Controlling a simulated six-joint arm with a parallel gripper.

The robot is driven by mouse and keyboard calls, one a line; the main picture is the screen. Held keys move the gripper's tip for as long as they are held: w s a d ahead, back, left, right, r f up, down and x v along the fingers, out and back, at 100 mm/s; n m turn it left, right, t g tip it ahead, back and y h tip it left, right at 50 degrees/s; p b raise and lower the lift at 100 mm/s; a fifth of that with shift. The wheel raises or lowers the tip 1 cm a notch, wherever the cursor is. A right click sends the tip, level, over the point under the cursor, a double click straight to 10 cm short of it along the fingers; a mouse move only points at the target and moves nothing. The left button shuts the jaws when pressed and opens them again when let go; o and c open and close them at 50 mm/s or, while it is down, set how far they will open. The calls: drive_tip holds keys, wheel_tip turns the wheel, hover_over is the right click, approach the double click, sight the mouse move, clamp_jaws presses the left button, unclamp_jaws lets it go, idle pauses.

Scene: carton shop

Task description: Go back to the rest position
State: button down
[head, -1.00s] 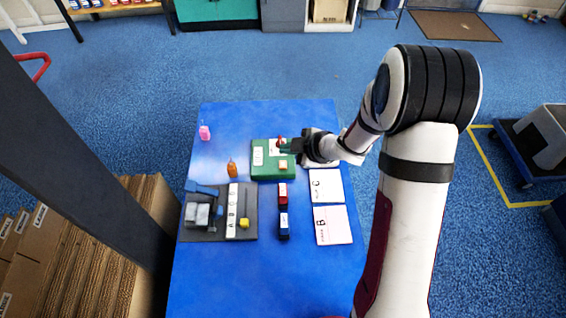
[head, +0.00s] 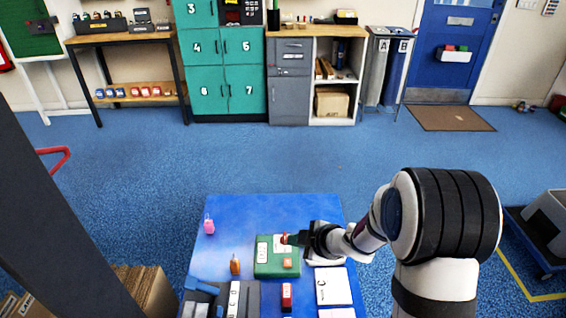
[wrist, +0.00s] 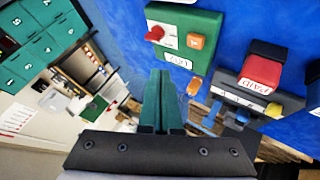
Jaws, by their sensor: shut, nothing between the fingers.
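My gripper (head: 291,240) is shut and empty. In the head view it is over the far right part of the green box (head: 262,270) on the blue table, and I cannot tell its exact height. The box carries a red knob (head: 284,238), an orange square piece (head: 287,263) and white labels. In the wrist view the dark green fingers (wrist: 160,75) lie together with nothing between them. The green box (wrist: 207,24) shows there beyond the fingertips, apart from them.
On the blue table (head: 300,205) are a pink item (head: 209,227), an orange bottle (head: 235,265), a red stamp (head: 287,292) and a card marked C (head: 334,291). A grey tray (head: 252,300) is cut off by the lower frame edge. Teal lockers (head: 222,65) stand far behind.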

drive_tip(key=s+d+r+m+t+h, duration=0.1)
drive_tip(key=s+d+r+m+h, duration=0.1)
drive_tip(key=d+r+m+h, duration=0.55)
drive_tip(key=s+d+r+m+g, duration=0.2)
drive_tip(key=s+d+m, duration=0.35)
drive_tip(key=s, duration=0.25)
drive_tip(key=s+a+r+m+g+y, duration=0.1)
drive_tip(key=s+a+m+g+y, duration=0.1)
drive_tip(key=s, duration=0.9)
drive_tip(key=s+a+m+g+y, duration=0.1)
drive_tip(key=s+a+m+g, duration=0.3)
drive_tip(key=s+a+m, duration=0.3)
drive_tip(key=s+a, duration=0.1)
drive_tip(key=s, duration=0.4)
drive_tip(key=shift+a+r+y, duration=0.25)
drive_tip(key=shift+r+y, duration=0.1)
drive_tip(key=shift+r, duration=0.05)
